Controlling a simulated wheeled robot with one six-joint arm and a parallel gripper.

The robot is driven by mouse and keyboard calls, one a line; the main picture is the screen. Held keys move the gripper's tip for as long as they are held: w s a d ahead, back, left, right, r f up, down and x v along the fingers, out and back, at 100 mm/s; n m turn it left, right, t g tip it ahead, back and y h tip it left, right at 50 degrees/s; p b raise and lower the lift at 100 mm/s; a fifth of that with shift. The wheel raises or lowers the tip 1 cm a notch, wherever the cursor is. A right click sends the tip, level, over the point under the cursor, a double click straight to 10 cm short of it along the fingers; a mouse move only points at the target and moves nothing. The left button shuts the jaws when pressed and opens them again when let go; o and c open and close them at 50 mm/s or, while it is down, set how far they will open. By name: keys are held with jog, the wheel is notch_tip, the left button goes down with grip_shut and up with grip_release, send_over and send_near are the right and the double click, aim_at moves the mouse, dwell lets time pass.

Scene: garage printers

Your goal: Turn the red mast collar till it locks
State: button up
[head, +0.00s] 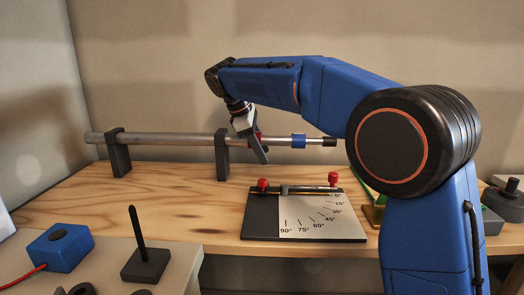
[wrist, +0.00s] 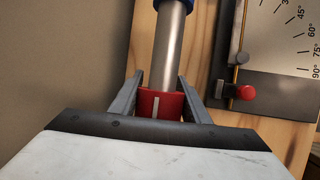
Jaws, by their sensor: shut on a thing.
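The red mast collar (wrist: 161,104) is a ring with a white line on it, around the grey metal mast (wrist: 168,50). In the wrist view it sits between the two fingers of my gripper (wrist: 162,98), which is shut on it. In the head view my gripper (head: 254,142) reaches down over the mast (head: 170,139), just right of the right-hand support. Only a little red of the collar (head: 259,139) shows there, as the fingers cover most of it. The mast lies level across two dark supports (head: 119,153). A blue band (head: 298,141) is on the mast right of the collar.
An angle plate (head: 315,222) with red knobs (head: 263,184) lies on the wooden bench in front of the mast. A blue box (head: 60,247) and a black post on a base (head: 143,263) stand at the front left.

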jog(key=shift+f, duration=0.1)
jog(key=o, duration=1)
jog(key=v, duration=1.7)
